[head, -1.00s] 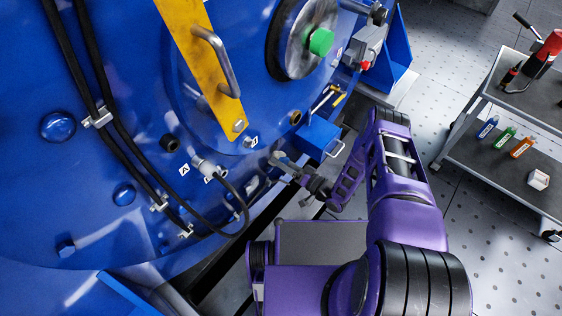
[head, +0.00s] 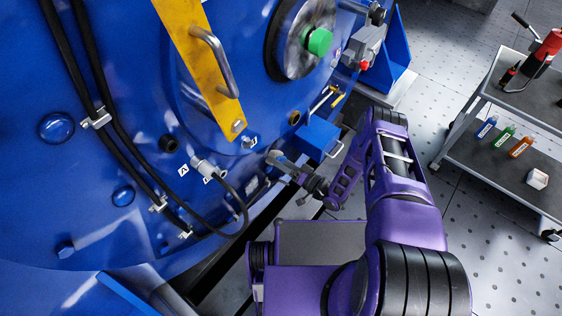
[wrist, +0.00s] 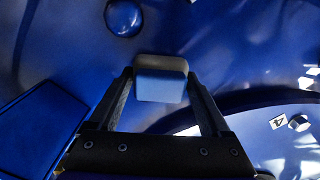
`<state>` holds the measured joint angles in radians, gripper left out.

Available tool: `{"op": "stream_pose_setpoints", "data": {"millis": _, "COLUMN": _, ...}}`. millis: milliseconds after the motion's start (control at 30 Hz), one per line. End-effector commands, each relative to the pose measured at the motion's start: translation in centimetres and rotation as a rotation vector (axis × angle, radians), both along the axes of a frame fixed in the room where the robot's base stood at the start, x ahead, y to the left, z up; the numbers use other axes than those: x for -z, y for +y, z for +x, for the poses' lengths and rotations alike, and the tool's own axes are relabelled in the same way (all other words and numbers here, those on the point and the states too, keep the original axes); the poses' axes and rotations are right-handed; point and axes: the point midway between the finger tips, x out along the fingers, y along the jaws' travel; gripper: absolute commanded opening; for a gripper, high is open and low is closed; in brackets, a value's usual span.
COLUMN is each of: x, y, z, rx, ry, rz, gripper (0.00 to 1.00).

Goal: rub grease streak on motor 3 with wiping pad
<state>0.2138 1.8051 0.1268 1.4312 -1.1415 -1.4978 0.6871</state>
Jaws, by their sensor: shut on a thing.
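A large blue motor housing (head: 90,160) fills the left of the head view; no number 3 is readable on it. My gripper (head: 274,159) is at the lower right part of this housing, close to its face. In the wrist view my gripper (wrist: 161,76) is shut on the wiping pad (wrist: 160,88), a small pale grey-blue block. The pad is in front of a blue curved surface (wrist: 225,50); whether it touches, I cannot tell. I cannot make out a grease streak in either view; the pad and fingers cover part of the surface.
A label "4" (wrist: 278,122) shows beside a bolt at right in the wrist view, and a round blue bolt head (wrist: 123,17) at upper left. A black cable (head: 238,205) hangs near my gripper, and a blue box (head: 318,138) is close by. A trolley (head: 470,150) stands at right.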

Motion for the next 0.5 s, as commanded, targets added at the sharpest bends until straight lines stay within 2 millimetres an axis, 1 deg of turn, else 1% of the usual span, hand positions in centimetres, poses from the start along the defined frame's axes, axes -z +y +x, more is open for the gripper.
{"op": "stream_pose_setpoints", "data": {"millis": 500, "x": -0.04, "y": 0.84, "z": 0.66, "rx": 0.0, "ry": -0.001, "rz": 0.001, "gripper": 0.37}}
